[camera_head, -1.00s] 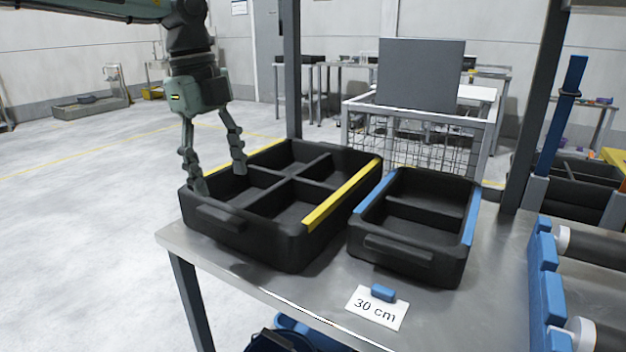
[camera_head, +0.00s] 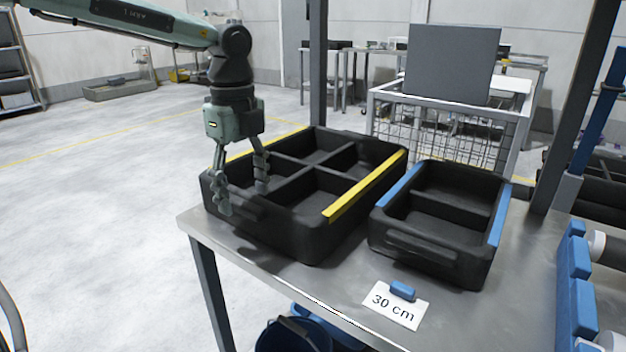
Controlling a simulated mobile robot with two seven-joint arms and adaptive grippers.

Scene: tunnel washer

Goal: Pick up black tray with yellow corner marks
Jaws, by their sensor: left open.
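The black tray with yellow marks (camera_head: 303,235) sits on the left part of a grey metal table. Dividers split it into compartments, and yellow strips show along its right rim and its far left rim. My left gripper (camera_head: 243,200) points down at the tray's near left side. Its fingers are apart, one at the outer left of the near wall and one over the inside. Whether they touch the wall I cannot tell. The tray rests on the table. My right gripper is not in view.
A smaller black tray with blue strips (camera_head: 430,249) stands close on the right. A "30 cm" card (camera_head: 396,304) with a blue block (camera_head: 402,290) lies in front of it. A dark post (camera_head: 318,65) rises behind the table. A blue bucket (camera_head: 293,335) is below.

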